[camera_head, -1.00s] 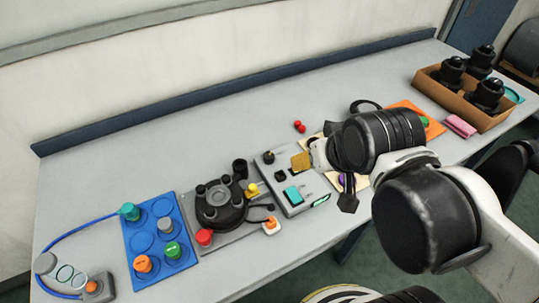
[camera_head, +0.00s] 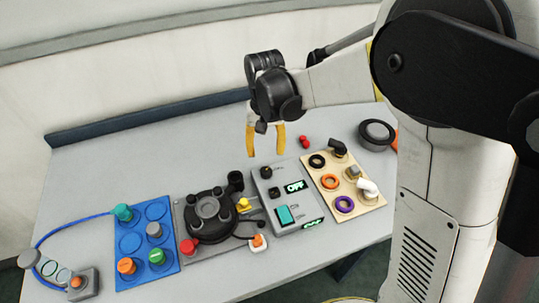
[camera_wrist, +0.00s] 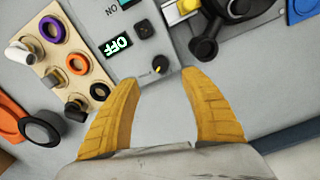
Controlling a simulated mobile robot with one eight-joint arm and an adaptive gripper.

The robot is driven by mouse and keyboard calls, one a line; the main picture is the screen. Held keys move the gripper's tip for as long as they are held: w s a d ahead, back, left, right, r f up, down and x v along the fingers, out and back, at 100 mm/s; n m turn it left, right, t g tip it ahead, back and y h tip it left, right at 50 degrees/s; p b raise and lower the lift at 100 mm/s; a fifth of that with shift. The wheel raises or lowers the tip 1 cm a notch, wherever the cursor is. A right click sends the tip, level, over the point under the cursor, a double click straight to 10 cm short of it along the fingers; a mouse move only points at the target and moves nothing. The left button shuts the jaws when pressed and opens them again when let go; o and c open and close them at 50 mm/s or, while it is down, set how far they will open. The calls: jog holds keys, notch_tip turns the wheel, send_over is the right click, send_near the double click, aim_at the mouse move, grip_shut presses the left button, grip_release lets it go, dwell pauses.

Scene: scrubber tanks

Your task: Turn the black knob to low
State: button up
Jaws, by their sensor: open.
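The grey control box (camera_head: 299,222) stands mid-table, with a small round black knob (camera_head: 266,172) at its far left corner. In the wrist view the black knob (camera_wrist: 160,66) has a yellow mark and lies just beyond the space between my fingertips. A lit display (camera_head: 295,187) beside it reads OFF, also in the wrist view (camera_wrist: 119,43). My gripper (camera_head: 265,152) points down with yellow fingers spread and empty. It appears above the table, near the knob and apart from it.
A square black control (camera_head: 274,192) and a teal switch (camera_head: 284,215) share the box. A wooden board (camera_head: 325,190) with rings and posts is right of it. A round black device (camera_head: 208,217) and a blue board (camera_head: 131,264) are left.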

aim_at(266, 171)
notch_tip(266, 171, down, 11)
jog(key=b, duration=0.3)
jog(key=shift+r, duration=0.15)
grip_shut()
